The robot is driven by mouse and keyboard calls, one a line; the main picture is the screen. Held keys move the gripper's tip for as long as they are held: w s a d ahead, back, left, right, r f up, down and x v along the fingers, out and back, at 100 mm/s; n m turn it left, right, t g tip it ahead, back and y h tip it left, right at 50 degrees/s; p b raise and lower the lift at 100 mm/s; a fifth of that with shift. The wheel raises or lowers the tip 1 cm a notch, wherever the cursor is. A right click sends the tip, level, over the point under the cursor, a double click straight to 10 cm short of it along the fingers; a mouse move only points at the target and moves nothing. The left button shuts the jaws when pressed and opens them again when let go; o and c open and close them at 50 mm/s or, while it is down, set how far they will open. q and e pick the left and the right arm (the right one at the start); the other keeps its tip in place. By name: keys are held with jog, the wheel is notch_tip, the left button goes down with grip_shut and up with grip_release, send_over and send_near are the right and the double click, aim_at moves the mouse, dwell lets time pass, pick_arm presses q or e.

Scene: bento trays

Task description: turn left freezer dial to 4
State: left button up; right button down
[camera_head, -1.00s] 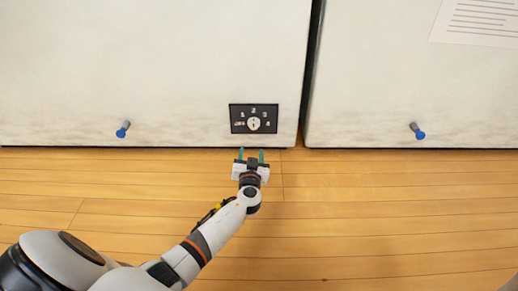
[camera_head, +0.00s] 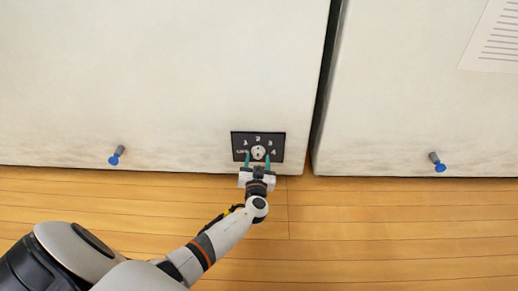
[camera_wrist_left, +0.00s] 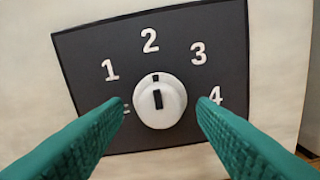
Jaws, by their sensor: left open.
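The left freezer dial (camera_head: 258,152) is a round white knob on a black panel (camera_head: 239,136) low on the left freezer's front. In the left wrist view the dial (camera_wrist_left: 160,101) has a black mark pointing up, roughly towards the 2. The panel (camera_wrist_left: 88,50) shows 1, 2, 3 and 4 around the knob, and a partly hidden label at the left. My left gripper (camera_head: 257,161) is open, its green fingers pointing at the panel. In the left wrist view its fingertips (camera_wrist_left: 158,104) lie on either side of the knob, with visible gaps. My right gripper is not in view.
The left freezer (camera_head: 150,80) and right freezer (camera_head: 420,100) stand side by side with a dark narrow gap between. Blue-tipped pegs (camera_head: 116,155) and (camera_head: 438,162) stick out low on their fronts. A printed sheet (camera_head: 492,40) is on the right freezer. The wooden floor (camera_head: 390,225) is clear.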

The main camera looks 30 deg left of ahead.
pick_arm(q)
jog(key=shift+w+a, duration=0.15)
jog(key=shift+w, duration=0.05)
jog(key=shift+c, duration=0.5)
jog(key=c, duration=0.9)
